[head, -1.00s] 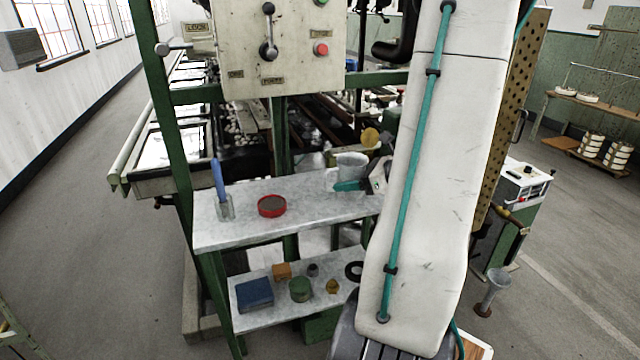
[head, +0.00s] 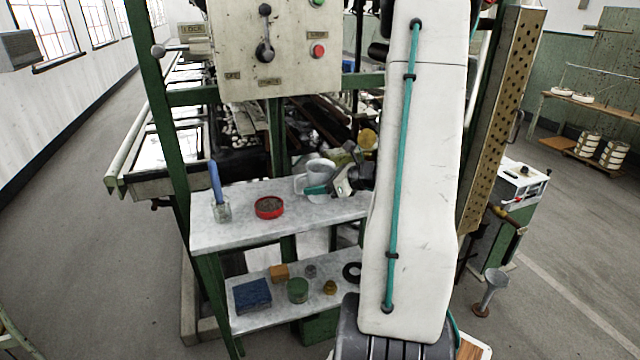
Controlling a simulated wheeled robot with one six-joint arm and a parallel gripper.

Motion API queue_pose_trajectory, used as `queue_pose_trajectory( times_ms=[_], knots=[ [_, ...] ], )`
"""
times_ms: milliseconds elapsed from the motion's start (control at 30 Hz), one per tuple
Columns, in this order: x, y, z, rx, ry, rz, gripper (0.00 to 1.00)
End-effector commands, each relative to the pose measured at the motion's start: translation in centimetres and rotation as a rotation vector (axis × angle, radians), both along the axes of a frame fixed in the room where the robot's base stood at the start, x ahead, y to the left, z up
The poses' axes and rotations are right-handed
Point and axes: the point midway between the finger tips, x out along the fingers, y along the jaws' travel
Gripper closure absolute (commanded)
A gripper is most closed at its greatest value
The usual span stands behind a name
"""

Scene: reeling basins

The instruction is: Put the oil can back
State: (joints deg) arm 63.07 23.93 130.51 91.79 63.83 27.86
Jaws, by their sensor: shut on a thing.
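A pale grey can with a loop handle on its left (head: 322,170) looks like the oil can. It is roughly upright at the right part of the upper shelf (head: 285,228). My gripper (head: 322,189), with teal fingers, reaches in from the right and is shut on this can. The fingers cross the front of its body. I cannot tell whether the can's base touches the shelf or is just above it. My arm hides the right end of the shelf.
A glass jar with a blue stick (head: 222,209) and a red round tin (head: 269,207) stand on the upper shelf, with bare shelf between tin and can. The lower shelf (head: 270,317) holds a blue box (head: 252,295), a green tin (head: 298,290) and small items. A lever panel (head: 265,60) hangs above.

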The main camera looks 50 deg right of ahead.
Motion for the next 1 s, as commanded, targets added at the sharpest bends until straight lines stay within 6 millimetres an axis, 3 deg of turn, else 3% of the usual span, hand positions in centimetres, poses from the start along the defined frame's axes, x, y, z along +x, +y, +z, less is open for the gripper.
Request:
queue_pose_trajectory(
  times_ms=[267,300,367,700,867,1000],
  knots=[
    [0.0,0.0,-0.3,0.001,-0.001,0.0,0.69],
    [0.0,0.0,-0.2,0.0,0.0,0.0,0.26],
    [0.0,0.0,-0.2,0.0,0.0,-0.001,0.15],
    [-0.1,0.0,0.2,-0.002,-0.001,0.0,0.15],
    [-2.2,-0.7,1.1,-0.002,-0.002,-0.006,0.15],
    [-5.0,-1.4,2.3,-0.004,-0.002,-0.006,0.15]
  ],
)
